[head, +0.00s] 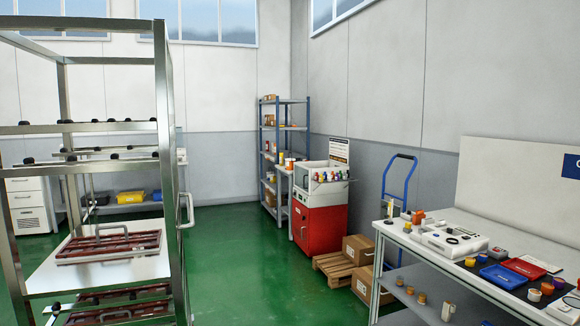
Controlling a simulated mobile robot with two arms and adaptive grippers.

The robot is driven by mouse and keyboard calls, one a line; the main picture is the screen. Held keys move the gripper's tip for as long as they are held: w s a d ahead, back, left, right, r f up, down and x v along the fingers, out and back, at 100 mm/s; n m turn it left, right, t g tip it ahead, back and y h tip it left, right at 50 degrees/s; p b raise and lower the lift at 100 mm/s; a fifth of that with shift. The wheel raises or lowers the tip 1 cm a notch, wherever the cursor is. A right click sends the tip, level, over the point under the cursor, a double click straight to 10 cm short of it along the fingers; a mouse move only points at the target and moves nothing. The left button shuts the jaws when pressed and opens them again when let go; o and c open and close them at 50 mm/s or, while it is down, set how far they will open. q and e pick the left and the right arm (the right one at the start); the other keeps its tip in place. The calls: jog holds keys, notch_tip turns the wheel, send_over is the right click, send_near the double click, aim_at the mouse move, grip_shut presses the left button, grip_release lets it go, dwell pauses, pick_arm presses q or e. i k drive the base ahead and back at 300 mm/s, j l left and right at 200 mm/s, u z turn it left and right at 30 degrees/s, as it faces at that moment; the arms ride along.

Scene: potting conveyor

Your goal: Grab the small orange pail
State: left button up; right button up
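I cannot make out for certain which thing is the small orange pail. Several small orange and yellow cup-like things stand on the workbench (443,257) at the right. One orange-yellow one (470,261) is near the bench's front edge, left of a blue tray (503,276). Others (547,288) stand on a dark mat near the right edge of the view. An orange thing (418,215) is at the bench's far end. Smaller orange ones (422,298) sit on the shelf below. Neither of my grippers is in view.
A metal rack (165,150) with red trays (108,246) fills the left. A red cabinet machine (320,228), a pallet (335,268) with cardboard boxes (357,249) and a blue hand truck (398,187) stand further back. The green floor (240,260) between is clear.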

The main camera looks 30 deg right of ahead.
aim_at(289, 162)
jog(key=i+l+z, duration=0.2)
jog(key=i+z, duration=0.2)
jog(key=i, duration=0.2)
jog(key=i+l+z, duration=0.4)
jog(key=i, duration=0.7)
jog(key=i+j+z, duration=0.15)
jog(key=i+z, duration=0.25)
jog(key=i, duration=0.65)
jog(key=i+j+u, duration=0.15)
jog(key=i+u, duration=0.15)
jog(key=i, duration=0.4)
jog(key=i+u, duration=0.35)
jog(key=i, duration=0.35)
jog(key=i+l+u, duration=0.3)
jog(key=i, duration=2.35)
